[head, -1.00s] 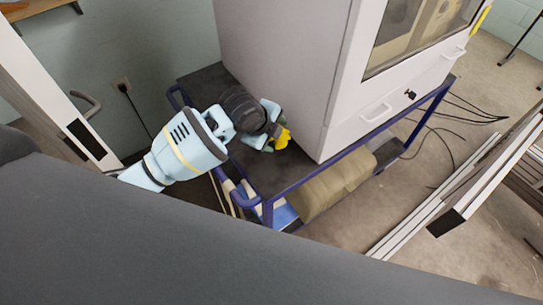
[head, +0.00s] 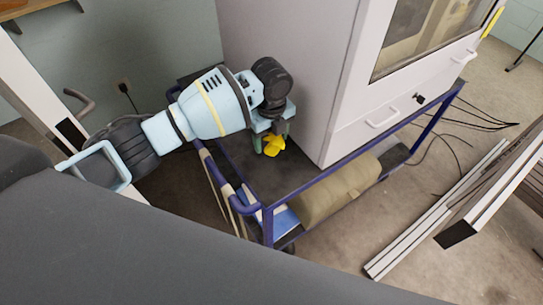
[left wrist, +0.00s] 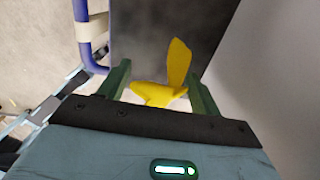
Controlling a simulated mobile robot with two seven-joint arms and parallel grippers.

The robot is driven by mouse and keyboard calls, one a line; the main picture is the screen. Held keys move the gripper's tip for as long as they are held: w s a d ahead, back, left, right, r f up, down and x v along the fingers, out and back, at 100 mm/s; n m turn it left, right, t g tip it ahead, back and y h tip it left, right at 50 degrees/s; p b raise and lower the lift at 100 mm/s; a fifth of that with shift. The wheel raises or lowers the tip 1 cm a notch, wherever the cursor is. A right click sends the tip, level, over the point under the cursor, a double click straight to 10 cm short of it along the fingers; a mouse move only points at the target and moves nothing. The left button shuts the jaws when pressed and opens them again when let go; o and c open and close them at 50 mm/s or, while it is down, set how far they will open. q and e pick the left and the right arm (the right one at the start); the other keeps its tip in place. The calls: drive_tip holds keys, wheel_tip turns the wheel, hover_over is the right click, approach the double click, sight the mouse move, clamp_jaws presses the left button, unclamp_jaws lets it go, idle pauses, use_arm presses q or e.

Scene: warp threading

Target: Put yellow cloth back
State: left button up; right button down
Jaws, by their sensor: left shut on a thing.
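The yellow cloth (head: 273,146) is a small crumpled piece held between the fingertips of my left gripper (head: 269,141). My left gripper is shut on it and points down over the dark top of the blue-framed cart (head: 247,170). In the left wrist view the cloth (left wrist: 177,68) sits between the two green fingers (left wrist: 158,88), with one flap standing up. The dark cart top (left wrist: 150,35) shows beyond it. I cannot tell whether the cloth touches the cart top. My right gripper is not in view.
A large grey-white cabinet (head: 287,50) with a glass door stands on the cart, close right of my left gripper. The cart's blue rail (head: 215,185) is at the left. A rolled tan bundle (head: 340,190) lies on the lower shelf. White beams (head: 440,215) lie at the right.

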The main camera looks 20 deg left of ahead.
sight(271, 135)
use_arm(q)
drive_tip(key=shift+f+b, duration=0.3)
drive_tip(key=shift+f, duration=3.35)
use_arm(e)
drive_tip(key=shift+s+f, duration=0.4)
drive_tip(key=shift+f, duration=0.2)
use_arm(q)
drive_tip(key=o, duration=0.9)
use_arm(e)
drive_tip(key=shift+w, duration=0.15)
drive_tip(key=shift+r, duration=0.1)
use_arm(q)
wheel_tip(271, 135, up, 12)
drive_tip(key=shift+f+p, duration=0.25)
drive_tip(key=shift+p, duration=0.4)
drive_tip(key=shift+r, duration=0.35)
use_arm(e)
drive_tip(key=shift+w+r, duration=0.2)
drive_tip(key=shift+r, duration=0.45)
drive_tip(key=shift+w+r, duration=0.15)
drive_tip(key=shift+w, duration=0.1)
